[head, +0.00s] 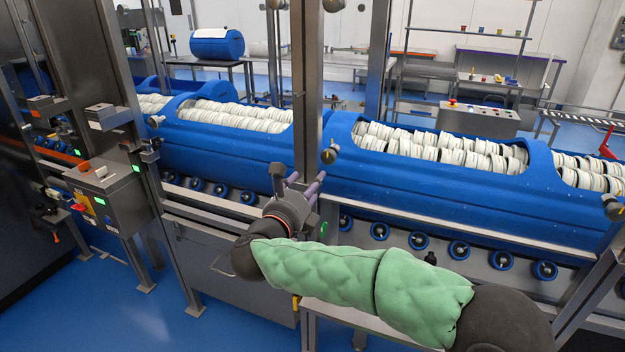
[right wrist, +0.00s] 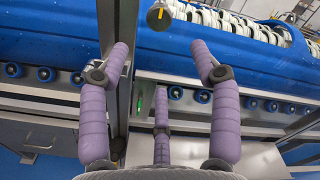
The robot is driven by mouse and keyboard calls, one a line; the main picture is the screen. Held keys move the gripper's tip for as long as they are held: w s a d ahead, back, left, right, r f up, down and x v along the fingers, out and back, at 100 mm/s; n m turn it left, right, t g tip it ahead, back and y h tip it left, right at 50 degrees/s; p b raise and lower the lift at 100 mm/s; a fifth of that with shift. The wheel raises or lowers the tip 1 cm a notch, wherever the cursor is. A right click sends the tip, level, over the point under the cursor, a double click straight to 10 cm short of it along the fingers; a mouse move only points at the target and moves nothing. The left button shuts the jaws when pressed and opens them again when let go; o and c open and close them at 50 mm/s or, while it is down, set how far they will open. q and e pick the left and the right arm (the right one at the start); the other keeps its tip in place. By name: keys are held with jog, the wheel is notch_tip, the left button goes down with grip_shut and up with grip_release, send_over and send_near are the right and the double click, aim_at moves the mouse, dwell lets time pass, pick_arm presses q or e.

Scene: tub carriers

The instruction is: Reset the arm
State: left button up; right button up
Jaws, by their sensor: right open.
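My right arm (head: 320,275), in a green padded sleeve, reaches in from the lower right of the head view. Its right gripper (head: 305,186) has purple fingers and is beside the steel post, in front of the blue tub carriers. In the right wrist view the right gripper (right wrist: 160,65) has its purple fingers spread apart, with nothing between them. A blue tub carrier (head: 430,190) filled with rows of white round items lies behind it on the right. Another such carrier (head: 225,140) lies on the left. My left gripper is not in view.
An upright steel post (head: 307,90) stands close to the right gripper and also shows in the right wrist view (right wrist: 120,90). Blue rollers (head: 420,241) line the steel frame below the carriers. A control box (head: 108,190) stands at the left. Blue floor is open at lower left.

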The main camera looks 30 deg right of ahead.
jog(key=shift+a, duration=0.1)
dwell(0.4)
jog(key=w+a+f+n+t+y+p, duration=0.1)
jog(key=w+a+f+n+y, duration=0.25)
jog(key=f+n, duration=0.3)
jog(key=w+a+f+n+t+y+p, duration=0.1)
jog(key=w+a+f+n+t+y, duration=0.2)
jog(key=f+n, duration=0.4)
jog(key=s+a+f+n+g+y+p, duration=0.1)
jog(key=a+f+n+g+y, duration=0.3)
jog(key=f, duration=0.6)
jog(key=s+f+n+g+y+p, duration=0.15)
jog(key=f+n, duration=0.35)
jog(key=f, duration=0.6)
jog(key=s+a+f+n+g+y+p, duration=0.1)
jog(key=s+a+f+n+g, duration=0.15)
jog(key=s+f, duration=0.3)
jog(key=s+a+f+n+g+y, duration=0.1)
jog(key=s+f+n+y, duration=0.15)
jog(key=s+f, duration=0.3)
jog(key=s+a+f+n+g+y+p, duration=0.1)
jog(key=s+a+f+n+g, duration=0.1)
jog(key=s, duration=0.7)
jog(key=s+a+f+n+g+y+p, duration=0.1)
jog(key=s+f+n+g, duration=0.3)
jog(key=s, duration=0.5)
jog(key=shift+s+a+f+n, duration=0.35)
jog(key=shift+a+f+n, duration=0.25)
jog(key=shift+a, duration=0.25)
